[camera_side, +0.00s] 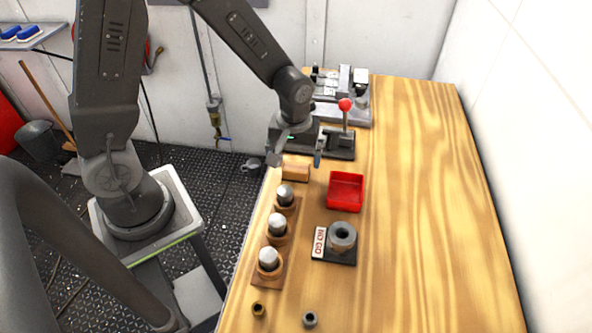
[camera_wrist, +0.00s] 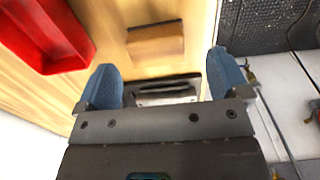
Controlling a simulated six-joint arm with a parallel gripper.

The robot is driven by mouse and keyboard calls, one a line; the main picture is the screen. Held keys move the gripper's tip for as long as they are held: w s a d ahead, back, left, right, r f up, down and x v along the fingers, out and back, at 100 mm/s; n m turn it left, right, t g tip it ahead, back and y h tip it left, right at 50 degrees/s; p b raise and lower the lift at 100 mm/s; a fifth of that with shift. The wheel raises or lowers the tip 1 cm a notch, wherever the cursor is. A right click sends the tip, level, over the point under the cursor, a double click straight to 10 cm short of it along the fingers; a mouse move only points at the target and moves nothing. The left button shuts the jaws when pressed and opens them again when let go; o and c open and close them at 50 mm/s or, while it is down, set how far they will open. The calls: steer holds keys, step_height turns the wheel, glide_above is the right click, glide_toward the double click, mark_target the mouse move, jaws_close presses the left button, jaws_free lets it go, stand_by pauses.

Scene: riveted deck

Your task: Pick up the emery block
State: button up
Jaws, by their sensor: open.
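The emery block (camera_side: 295,172) is a small tan-brown block lying on the wooden bench near its left edge. In the wrist view the emery block (camera_wrist: 155,41) lies flat, beyond the fingertips and a little left of the middle between them. My gripper (camera_side: 296,158) is above the bench, close to the block. In the wrist view my gripper (camera_wrist: 163,82) shows two blue-padded fingers spread wide apart with nothing between them. The side view does not clearly show the height of the fingers over the block.
A wooden rack (camera_side: 258,272) with several metal cylinders stands in front. A grey ring on a black base (camera_side: 341,257) and a red-knobbed lever (camera_side: 345,105) are nearby. The bench's right side is clear.

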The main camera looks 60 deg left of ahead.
mark_target(296, 166)
steer(key=shift+d+f, duration=0.2)
steer(key=shift+f, duration=1.75)
steer(key=shift+c, duration=0.4)
steer(key=c, duration=0.9)
